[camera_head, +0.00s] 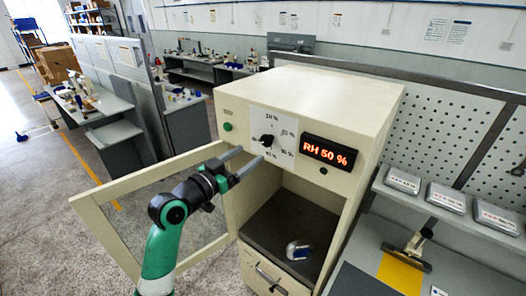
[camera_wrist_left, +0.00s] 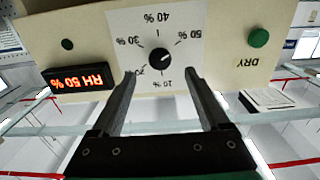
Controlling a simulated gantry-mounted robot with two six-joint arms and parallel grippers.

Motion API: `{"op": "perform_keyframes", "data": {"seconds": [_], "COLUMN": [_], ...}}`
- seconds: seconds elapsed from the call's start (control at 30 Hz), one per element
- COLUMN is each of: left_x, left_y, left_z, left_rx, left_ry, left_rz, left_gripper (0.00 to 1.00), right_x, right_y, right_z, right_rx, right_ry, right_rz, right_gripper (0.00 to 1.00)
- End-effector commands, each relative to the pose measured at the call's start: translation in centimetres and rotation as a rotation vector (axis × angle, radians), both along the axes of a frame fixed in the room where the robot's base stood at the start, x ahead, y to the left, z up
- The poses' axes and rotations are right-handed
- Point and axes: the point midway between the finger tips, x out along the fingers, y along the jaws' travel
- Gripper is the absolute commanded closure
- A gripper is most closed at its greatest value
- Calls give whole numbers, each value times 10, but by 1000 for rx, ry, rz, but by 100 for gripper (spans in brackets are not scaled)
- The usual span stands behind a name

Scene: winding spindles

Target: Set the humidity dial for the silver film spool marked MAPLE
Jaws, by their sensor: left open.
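The black humidity dial (camera_head: 267,140) sits on a white scale plate on the cream cabinet's front. In the left wrist view the dial (camera_wrist_left: 160,59) appears upside down, with percent marks around it; its light mark seems to face the 50 % side. The red display (camera_head: 330,152) reads RH 50 %. My left gripper (camera_head: 247,156) is open in front of the dial, its fingertips just below it and apart from it. A small silver and blue spool-like object (camera_head: 298,250) lies inside the cabinet; no MAPLE mark is readable on it. My right gripper is out of view.
The cabinet's glazed door (camera_head: 88,208) stands open to the left, behind my left arm. A green button (camera_head: 227,127), marked DRY in the wrist view, is left of the dial. At right, labelled cases (camera_head: 446,197) stand on a shelf above a yellow mat (camera_head: 400,275) with a stand.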

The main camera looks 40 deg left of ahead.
Motion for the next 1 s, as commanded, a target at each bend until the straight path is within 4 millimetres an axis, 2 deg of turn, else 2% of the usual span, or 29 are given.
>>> {"op": "perform_keyframes", "data": {"seconds": [0.1,0.33,0.5,0.77,0.87,1.0], "left_x": [28,66,77,78,78,78], "left_y": [1,4,5,5,5,5], "left_z": [2,2,1,2,1,1], "left_rx": [-2,-2,-1,-1,-1,-1], "left_ry": [5,3,3,2,2,2], "left_rz": [-2,-1,0,0,0,0], "left_gripper": [22,22,22,22,36,61], "right_x": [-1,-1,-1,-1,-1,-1], "right_y": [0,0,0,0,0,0], "right_z": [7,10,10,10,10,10], "right_rx": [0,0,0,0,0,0], "right_ry": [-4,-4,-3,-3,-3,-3], "right_rz": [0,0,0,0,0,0], "right_gripper": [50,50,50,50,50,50]}}
